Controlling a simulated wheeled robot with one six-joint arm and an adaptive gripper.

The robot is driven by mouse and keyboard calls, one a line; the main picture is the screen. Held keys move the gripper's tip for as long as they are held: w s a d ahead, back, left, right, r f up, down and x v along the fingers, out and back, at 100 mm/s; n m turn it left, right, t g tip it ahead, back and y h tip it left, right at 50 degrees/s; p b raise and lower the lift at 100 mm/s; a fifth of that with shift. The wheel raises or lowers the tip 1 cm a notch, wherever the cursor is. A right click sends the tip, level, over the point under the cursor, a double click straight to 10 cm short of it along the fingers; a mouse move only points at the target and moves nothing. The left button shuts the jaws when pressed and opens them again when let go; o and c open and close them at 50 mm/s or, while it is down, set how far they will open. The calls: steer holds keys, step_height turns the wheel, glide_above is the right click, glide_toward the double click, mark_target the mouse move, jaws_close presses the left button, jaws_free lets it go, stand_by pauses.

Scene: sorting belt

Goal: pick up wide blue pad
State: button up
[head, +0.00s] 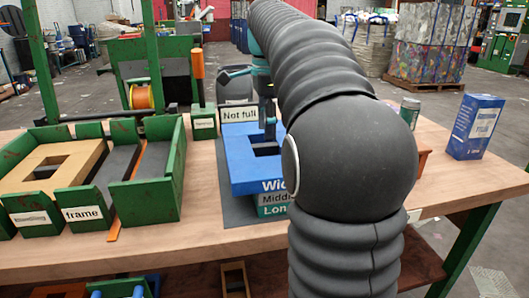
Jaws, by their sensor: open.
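The wide blue pad (242,172) lies on top of a stack in the middle of the table. It has a rectangular hole and a front label beginning "Wid". Below it, labels reading "Middle" and "Lon" mark the lower layers (273,205), with a teal layer at the bottom. My gripper (268,128) is open and points down at the pad's hole, near its far edge. I cannot tell whether the fingers touch the pad.
A green compartment tray (160,196) with tan and dark pieces stands at the left. A "Not full" sign (240,114) is behind the pad. A blue box (474,127) and a green can (410,112) stand at the right. Bare wood lies in front of the stack.

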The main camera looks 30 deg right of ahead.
mark_target(265, 144)
steer(key=shift+w+a+f+b, duration=0.15)
steer(key=shift+f+b, duration=0.1)
steer(key=shift+f, duration=1.05)
steer(key=shift+a+f+b, duration=0.1)
steer(key=shift+f+b, duration=0.15)
steer(key=shift+f, duration=1.05)
jaws_close()
